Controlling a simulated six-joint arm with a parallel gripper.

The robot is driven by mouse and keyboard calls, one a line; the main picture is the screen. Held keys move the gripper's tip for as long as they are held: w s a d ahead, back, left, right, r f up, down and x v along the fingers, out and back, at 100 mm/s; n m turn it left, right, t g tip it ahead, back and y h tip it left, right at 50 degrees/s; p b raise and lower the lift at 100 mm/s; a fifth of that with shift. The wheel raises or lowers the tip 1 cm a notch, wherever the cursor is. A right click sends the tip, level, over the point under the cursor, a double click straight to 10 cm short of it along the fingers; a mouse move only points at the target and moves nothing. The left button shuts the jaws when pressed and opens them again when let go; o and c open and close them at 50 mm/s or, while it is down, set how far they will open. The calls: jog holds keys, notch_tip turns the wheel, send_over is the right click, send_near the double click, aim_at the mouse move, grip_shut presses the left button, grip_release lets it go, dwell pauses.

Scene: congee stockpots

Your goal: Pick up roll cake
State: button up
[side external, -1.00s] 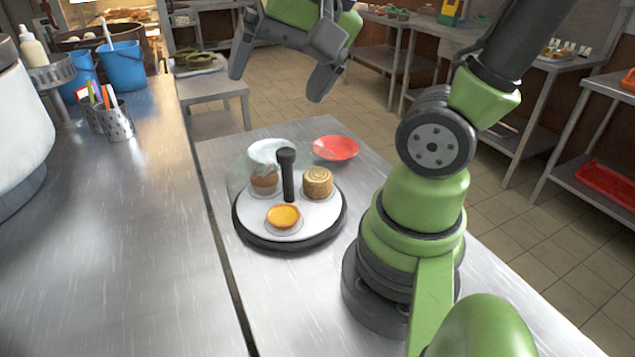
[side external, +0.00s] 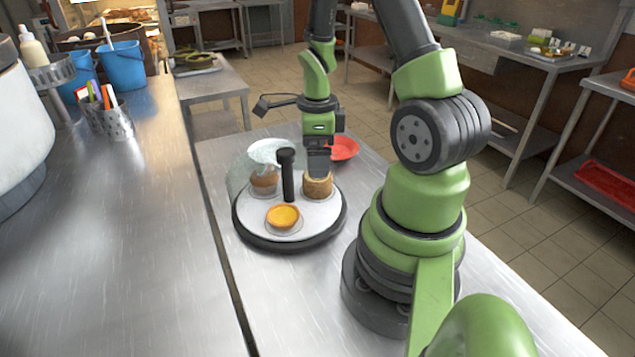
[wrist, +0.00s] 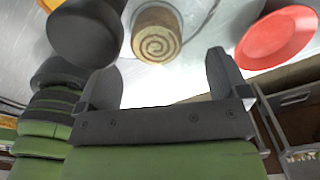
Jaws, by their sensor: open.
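The roll cake (side external: 317,187) is a tan cylinder standing on the right side of a round white turntable tray (side external: 245,212) with a dark rim. In the wrist view the roll cake (wrist: 157,38) shows its spiral top, just beyond the fingertips and roughly between them. My gripper (side external: 318,165) points down just above the roll cake and hides part of its top. In the wrist view my gripper (wrist: 160,75) has its two fingers spread wide with nothing between them.
A dark upright post (side external: 287,175) stands at the tray's centre, left of the roll cake. An egg tart (side external: 283,216) and a brown bun (side external: 264,181) share the tray, with a clear curved cover (side external: 240,172) at its left. A red plate (side external: 344,149) lies behind.

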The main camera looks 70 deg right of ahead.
aim_at(317, 183)
jog(key=shift+s+a+f, duration=0.1)
jog(key=shift+f, duration=1.4)
jog(key=shift+s+a+f, duration=0.1)
jog(key=shift+f, duration=1.4)
jog(key=shift+w, duration=0.1)
jog(key=c, duration=1)
